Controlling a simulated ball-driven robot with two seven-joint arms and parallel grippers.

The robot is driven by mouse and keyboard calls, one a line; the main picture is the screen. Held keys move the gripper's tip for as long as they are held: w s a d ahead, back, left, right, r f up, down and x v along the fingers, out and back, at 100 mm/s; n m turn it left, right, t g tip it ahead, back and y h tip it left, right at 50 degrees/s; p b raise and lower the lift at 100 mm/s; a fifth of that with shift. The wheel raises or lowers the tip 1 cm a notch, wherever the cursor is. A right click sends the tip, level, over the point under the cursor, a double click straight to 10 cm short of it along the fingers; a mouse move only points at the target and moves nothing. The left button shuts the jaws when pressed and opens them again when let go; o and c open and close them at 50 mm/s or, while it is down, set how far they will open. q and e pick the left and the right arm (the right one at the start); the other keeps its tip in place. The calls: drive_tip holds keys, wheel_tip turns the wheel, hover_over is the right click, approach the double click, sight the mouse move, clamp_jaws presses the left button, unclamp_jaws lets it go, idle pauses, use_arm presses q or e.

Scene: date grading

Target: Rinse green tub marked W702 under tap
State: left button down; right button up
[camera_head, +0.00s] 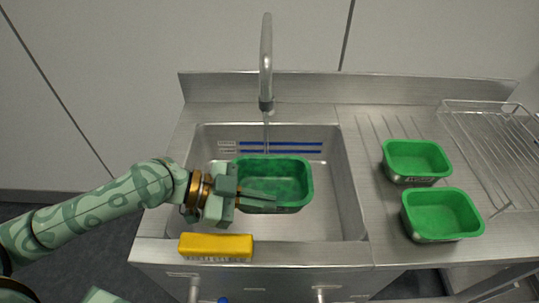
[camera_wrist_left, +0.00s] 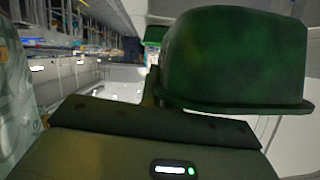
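A green tub (camera_head: 290,168) is in the sink basin, below the tap (camera_head: 266,65). A thin stream of water seems to fall from the spout to the tub's far side. My left gripper (camera_head: 276,203) reaches in from the left, with its fingers on either side of the tub's near wall; it appears shut on it. In the left wrist view the tub (camera_wrist_left: 235,60) is large and dark, right at the gripper. No marking on this tub is readable. My right gripper is not in view.
Two more green tubs (camera_head: 417,147) (camera_head: 408,213) stand on the drainboard (camera_head: 372,140) at right; the farther one has an unreadable label. A wire rack (camera_head: 480,107) is far right. A yellow block-like brush (camera_head: 215,246) lies on the sink's front edge.

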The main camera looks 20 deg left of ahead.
use_arm(q)
drive_tip(key=s, duration=0.1)
drive_tip(key=s+d+p, duration=0.1)
drive_tip(key=s, duration=0.1)
drive_tip(key=s+p, duration=0.1)
drive_tip(key=s, duration=0.1)
drive_tip(key=shift+s+d, duration=0.25)
drive_tip(key=shift+d, duration=0.05)
